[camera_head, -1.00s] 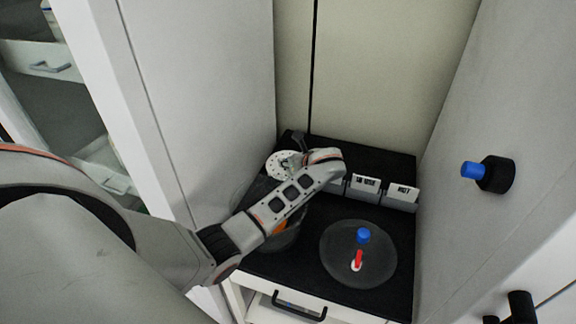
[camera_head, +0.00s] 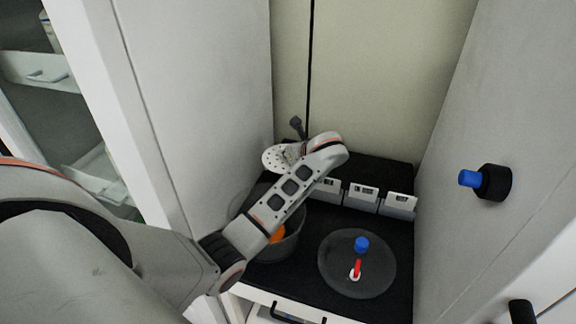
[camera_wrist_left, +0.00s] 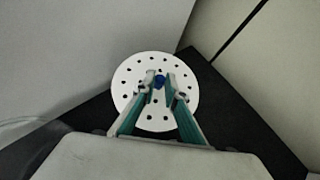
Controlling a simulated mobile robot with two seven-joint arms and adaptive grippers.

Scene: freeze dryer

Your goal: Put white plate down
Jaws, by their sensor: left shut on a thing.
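The white plate (camera_head: 272,160) is a round disc with holes around its rim. It shows at the back left of the black counter top in the head view, partly hidden by my left arm. In the left wrist view the plate (camera_wrist_left: 128,78) faces the camera. My left gripper (camera_wrist_left: 160,84) is shut on a small blue knob (camera_wrist_left: 159,81) at the plate's middle. In the head view the left gripper (camera_head: 292,152) is mostly hidden behind its wrist. I cannot tell whether the plate touches the surface below. My right gripper is not in view.
A dark round vessel (camera_head: 291,245) with something orange stands under my left arm. A clear round lid (camera_head: 335,272) with a blue knob and red lever lies to its right. Several small grey boxes (camera_head: 362,193) stand behind it. Walls close in both sides and the back.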

